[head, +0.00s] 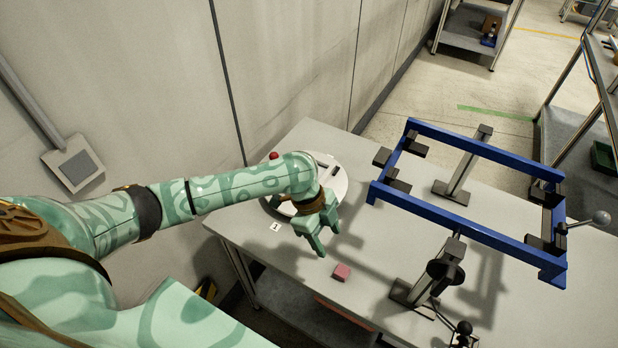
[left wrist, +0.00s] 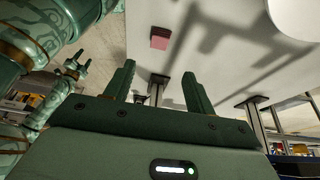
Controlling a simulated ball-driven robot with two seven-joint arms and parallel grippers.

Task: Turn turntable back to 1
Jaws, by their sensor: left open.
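The turntable (head: 340,186) is a white round disc at the back left of the table in the head view, partly hidden by my left arm. A red knob (head: 274,155) shows by its far left edge. A small white number label (head: 275,227) lies in front of it; its digit is hard to read. My left gripper (head: 325,240) is open and empty, pointing down over the table at the disc's front right. The left wrist view shows its spread fingers (left wrist: 162,82) and part of the disc (left wrist: 298,14). My right gripper (left wrist: 77,62) shows small there; its jaws are unclear.
A pink block (head: 341,272) lies on the grey table (head: 380,238) in front of my left gripper. A blue frame (head: 480,150) on dark posts fills the table's right side. A wall (head: 290,60) runs behind the table. Shelves stand at the right.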

